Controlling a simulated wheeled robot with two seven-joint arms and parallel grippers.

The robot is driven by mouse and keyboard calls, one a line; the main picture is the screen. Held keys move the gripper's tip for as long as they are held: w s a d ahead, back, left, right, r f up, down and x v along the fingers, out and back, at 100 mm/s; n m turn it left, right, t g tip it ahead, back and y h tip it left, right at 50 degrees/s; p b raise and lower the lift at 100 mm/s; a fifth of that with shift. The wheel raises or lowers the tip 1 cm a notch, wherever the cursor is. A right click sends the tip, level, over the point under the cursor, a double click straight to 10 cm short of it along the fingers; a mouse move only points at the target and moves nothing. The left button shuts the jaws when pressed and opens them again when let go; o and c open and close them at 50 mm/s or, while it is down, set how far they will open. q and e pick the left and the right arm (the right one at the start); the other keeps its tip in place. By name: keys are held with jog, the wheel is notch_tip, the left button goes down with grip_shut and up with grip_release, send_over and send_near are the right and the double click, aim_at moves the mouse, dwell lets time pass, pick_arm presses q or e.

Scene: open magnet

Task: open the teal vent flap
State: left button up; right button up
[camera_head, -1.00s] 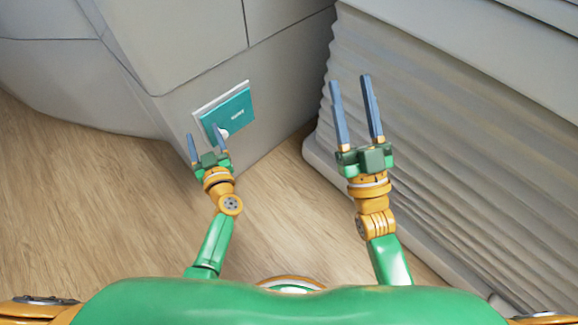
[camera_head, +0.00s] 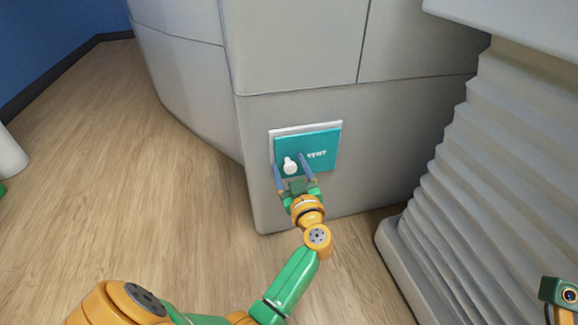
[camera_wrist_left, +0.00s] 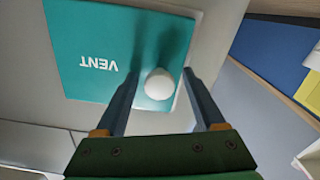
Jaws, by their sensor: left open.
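The teal vent flap (camera_head: 322,142), lettered VENT, sits in a pale frame low on the grey housing and looks closed. A round white knob (camera_head: 290,166) sticks out of its lower left part. My left gripper (camera_head: 288,163) is open at the flap, one finger on each side of the knob.
The grey housing (camera_head: 200,85) fills the back. A ribbed grey base (camera_head: 500,170) stands on the right, with a narrow floor gap between. A white object (camera_head: 10,155) shows at the left edge.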

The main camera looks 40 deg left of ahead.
pick_arm(q)
jog(key=shift+d, duration=0.1)
grip_shut()
dwell(1.2)
